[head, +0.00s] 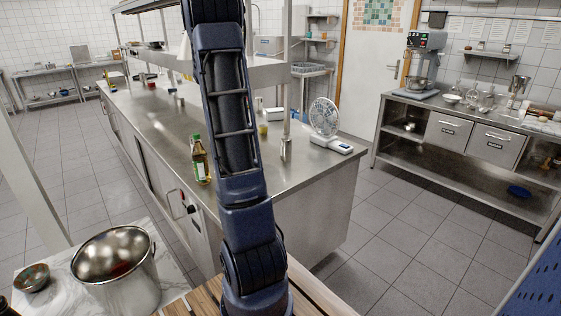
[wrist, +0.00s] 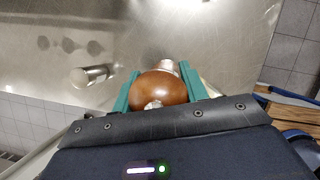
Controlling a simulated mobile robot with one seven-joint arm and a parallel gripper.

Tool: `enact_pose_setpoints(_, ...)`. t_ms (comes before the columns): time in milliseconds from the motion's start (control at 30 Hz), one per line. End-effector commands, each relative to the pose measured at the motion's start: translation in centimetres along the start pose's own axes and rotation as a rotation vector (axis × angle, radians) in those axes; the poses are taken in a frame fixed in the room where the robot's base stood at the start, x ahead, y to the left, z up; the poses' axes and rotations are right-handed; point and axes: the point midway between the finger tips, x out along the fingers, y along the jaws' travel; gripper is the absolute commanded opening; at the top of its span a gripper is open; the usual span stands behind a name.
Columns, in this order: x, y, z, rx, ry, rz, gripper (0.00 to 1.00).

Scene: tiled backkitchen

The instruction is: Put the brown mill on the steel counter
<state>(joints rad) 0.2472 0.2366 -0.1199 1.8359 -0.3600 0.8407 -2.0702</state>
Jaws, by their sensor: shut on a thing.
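The brown mill (wrist: 158,93), with a rounded, glossy top, is between the two teal fingers of my gripper (wrist: 160,92) in the wrist view. My gripper is shut on it. A steel surface (wrist: 215,45) lies beyond the mill, and I cannot tell whether the mill touches it. In the head view the long steel counter (head: 150,110) stands in the middle of the room. My arm crosses in front of it and leaves the top of the picture, so my gripper and the mill are not seen there.
A metal cylinder (wrist: 90,76) is left of the mill. A steel pot (head: 115,268) and a small bowl (head: 31,278) sit on the near marble top. Open counter lies left of the bottle.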

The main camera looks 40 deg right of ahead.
Motion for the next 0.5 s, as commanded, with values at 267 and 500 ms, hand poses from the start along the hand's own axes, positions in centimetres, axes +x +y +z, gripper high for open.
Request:
enact_pose_setpoints(267,-1.2,-8.3,7.1,0.141,-0.002,-0.057,0.0)
enact_pose_setpoints(500,-1.9,-13.5,12.3,0.266,-0.002,-0.109,0.0)
